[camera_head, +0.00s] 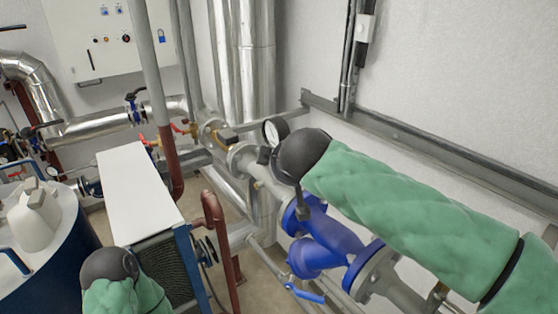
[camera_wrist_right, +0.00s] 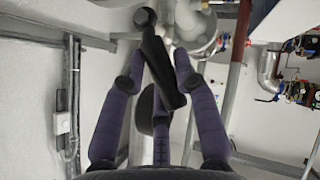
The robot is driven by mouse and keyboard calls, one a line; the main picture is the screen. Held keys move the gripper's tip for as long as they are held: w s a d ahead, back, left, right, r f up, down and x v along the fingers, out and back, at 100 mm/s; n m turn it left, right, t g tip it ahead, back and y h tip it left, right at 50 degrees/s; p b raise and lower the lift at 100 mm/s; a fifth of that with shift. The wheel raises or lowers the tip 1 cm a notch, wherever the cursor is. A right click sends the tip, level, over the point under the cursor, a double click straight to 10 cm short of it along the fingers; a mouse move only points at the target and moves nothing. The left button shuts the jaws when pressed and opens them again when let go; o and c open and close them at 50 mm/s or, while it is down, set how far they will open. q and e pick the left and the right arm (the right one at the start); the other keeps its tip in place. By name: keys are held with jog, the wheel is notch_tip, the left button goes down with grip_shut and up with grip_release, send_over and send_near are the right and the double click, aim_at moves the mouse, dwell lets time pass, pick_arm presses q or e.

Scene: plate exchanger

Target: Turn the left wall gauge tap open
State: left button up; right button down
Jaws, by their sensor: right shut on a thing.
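A round white-faced gauge (camera_head: 270,132) with a dark rim stands on the pipework along the wall in the head view. My right arm comes in from the right, and its dark rounded end covers the area just right of and below the gauge. In the right wrist view my right gripper (camera_wrist_right: 158,72) has its purple fingers closed around a dark, elongated part (camera_wrist_right: 160,62). Whether this part is the gauge's tap handle cannot be told.
Blue valve bodies (camera_head: 325,235) and silver pipes lie below my right arm. A plate exchanger with a white top (camera_head: 140,190) stands left of centre, beside a brown pipe (camera_head: 222,250). A metal rail (camera_head: 430,145) runs along the wall. A blue tank (camera_head: 40,255) is at lower left.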

jog(key=d+g+y+p, duration=0.1)
jog(key=w+r+m+y+p, duration=0.1)
jog(key=p, duration=0.1)
jog(key=shift+d+m+g, duration=0.3)
jog(key=shift+d+g, duration=0.1)
jog(key=shift+w+d+f+m+g+y+p, duration=0.2)
jog(key=shift+w+d+m+g+y+p, duration=0.3)
jog(key=shift+y+p, duration=0.55)
jog(key=shift+s, duration=0.1)
jog(key=shift+f, duration=0.1)
jog(key=c, duration=0.9)
grip_release()
jog(key=v, duration=1.2)
